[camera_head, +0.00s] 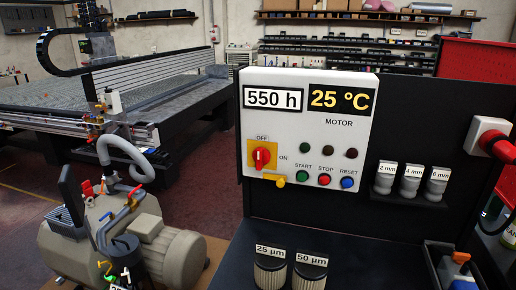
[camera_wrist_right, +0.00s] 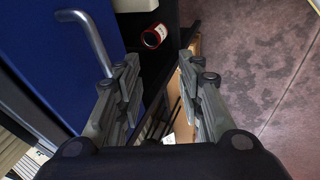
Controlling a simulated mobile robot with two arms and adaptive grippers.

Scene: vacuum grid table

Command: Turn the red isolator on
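The red isolator (camera_head: 261,157) is a red rotary knob on a yellow plate, low on the left of the white motor panel (camera_head: 310,120). OFF is printed above it and ON at its right; the knob's grip stands upright, towards OFF. A yellow tab (camera_head: 280,181) sits just below and right of the plate. Neither gripper shows in the head view. In the right wrist view my right gripper (camera_wrist_right: 158,75) is open and empty, its two fingers well apart, away from the isolator. My left gripper is in no view.
Green START (camera_head: 304,177), red STOP (camera_head: 325,179) and blue RESET (camera_head: 348,183) buttons are right of the isolator. A vacuum pump (camera_head: 150,235) stands at lower left. In the wrist view, a blue panel with a handle (camera_wrist_right: 85,42) and a red-and-white container (camera_wrist_right: 154,36) are near the fingers.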

